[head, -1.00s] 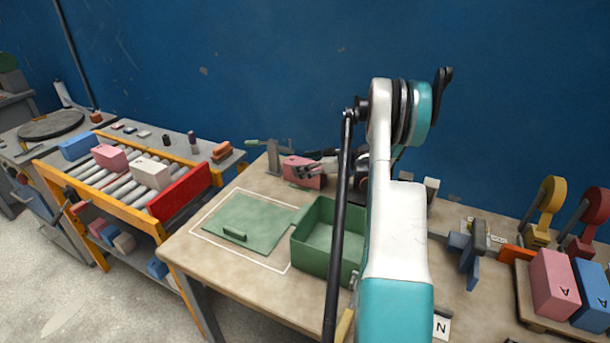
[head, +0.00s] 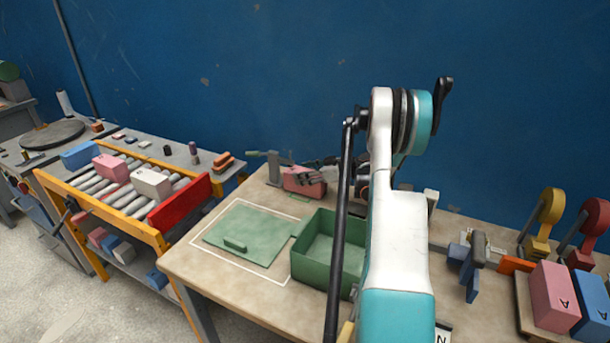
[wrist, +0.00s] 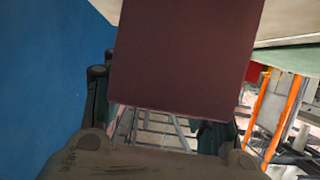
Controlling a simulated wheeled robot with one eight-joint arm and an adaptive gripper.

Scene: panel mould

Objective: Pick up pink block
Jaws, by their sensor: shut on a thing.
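A pink block (head: 304,185) is at the back of the workbench, beside a grey clamp with a green handle. My gripper (head: 318,174) is at this block, partly hidden behind my own arm. In the wrist view the block (wrist: 185,55) appears as a large dark, shaded pink face between my two fingers, and my gripper (wrist: 160,118) is shut on it. Whether the block touches the bench cannot be told. Other pink blocks are on the roller rack (head: 111,168) and on a board at the right (head: 553,298).
An open green bin (head: 310,272) and a flat green lid (head: 245,228) with a handle are on the bench in front of the block. A roller rack with a red end plate (head: 180,200) stands left. A blue wall (head: 240,70) is close behind.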

